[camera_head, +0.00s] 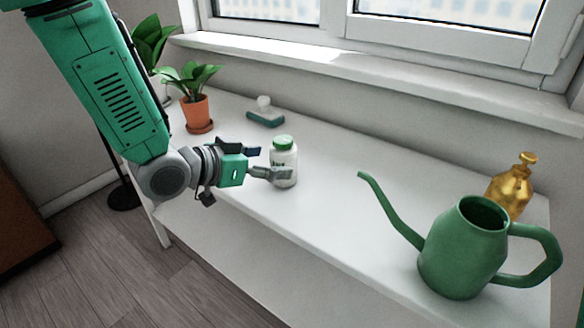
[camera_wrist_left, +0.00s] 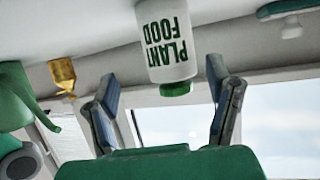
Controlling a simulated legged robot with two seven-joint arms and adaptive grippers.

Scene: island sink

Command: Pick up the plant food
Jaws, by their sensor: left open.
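The plant food (camera_head: 284,160) is a white bottle with a green cap, standing upright on the white table. In the left wrist view the plant food (camera_wrist_left: 165,40) appears upside down, with its green label lettering readable. My left gripper (camera_head: 268,162) is at the bottle in the head view, with one finger in front of its lower part. In the left wrist view my left gripper (camera_wrist_left: 165,100) is open, and the bottle shows between and beyond its two fingers. I cannot tell whether a finger touches it. My right gripper is not in view.
A green watering can (camera_head: 462,250) and a gold spray bottle (camera_head: 512,187) stand at the right. A potted plant (camera_head: 196,110) and a teal brush-like object (camera_head: 265,118) are behind at the left. The table (camera_head: 330,215) is clear between bottle and can.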

